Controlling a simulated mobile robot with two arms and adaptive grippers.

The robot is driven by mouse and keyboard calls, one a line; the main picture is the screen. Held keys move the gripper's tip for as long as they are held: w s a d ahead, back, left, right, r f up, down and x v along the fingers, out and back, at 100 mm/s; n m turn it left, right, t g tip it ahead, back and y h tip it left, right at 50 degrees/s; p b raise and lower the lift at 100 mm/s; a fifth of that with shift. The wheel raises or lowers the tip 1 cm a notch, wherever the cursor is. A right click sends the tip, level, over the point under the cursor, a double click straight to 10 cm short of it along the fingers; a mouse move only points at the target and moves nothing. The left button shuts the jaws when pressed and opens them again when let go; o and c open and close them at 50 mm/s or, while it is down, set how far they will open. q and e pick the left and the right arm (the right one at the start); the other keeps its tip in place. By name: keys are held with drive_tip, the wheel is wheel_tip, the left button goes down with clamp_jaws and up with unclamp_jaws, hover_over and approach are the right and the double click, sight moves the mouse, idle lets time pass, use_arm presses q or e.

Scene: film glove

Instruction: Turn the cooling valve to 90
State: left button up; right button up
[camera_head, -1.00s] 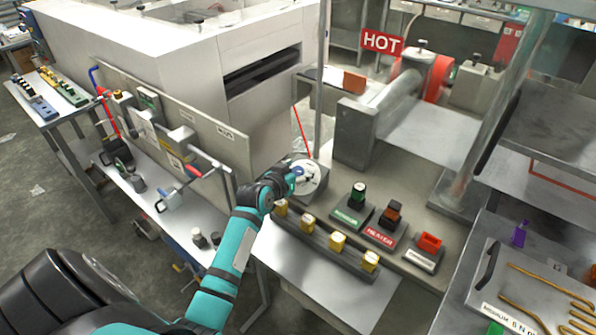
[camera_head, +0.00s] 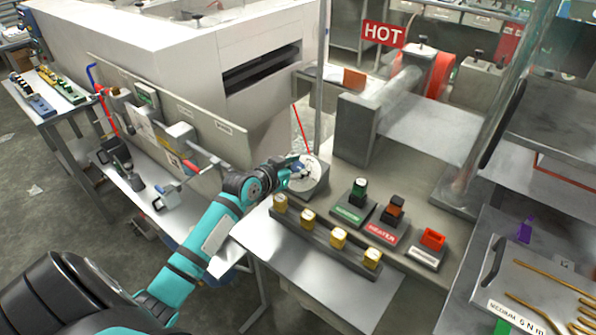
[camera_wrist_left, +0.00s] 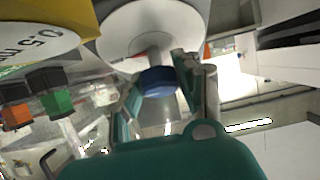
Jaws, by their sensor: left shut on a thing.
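The cooling valve shows as a round white dial (camera_head: 311,174) on a grey block at the left end of the machine bench. In the left wrist view the dial (camera_wrist_left: 125,32) is a white disc with a blue knob (camera_wrist_left: 160,80) on a short stem at its centre. My left gripper (camera_head: 298,172) reaches the dial from the left and is shut on the blue knob. In the left wrist view its teal fingers (camera_wrist_left: 158,100) lie either side of the knob. The gripper hides part of the dial, and I cannot read its marks. My right gripper is not in view.
A row of yellow-topped blocks (camera_head: 308,217) stands in front of the dial. Green (camera_head: 349,210), heater (camera_head: 383,231) and red (camera_head: 431,240) switches sit to its right. A red HOT sign (camera_head: 383,33) stands behind, near the rollers. A panel (camera_head: 190,125) is at the left.

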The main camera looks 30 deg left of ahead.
use_arm(q)
drive_tip(key=shift+r, duration=0.1)
drive_tip(key=o, duration=1.2)
drive_tip(key=v, duration=1.2)
drive_tip(key=shift+a, duration=0.1)
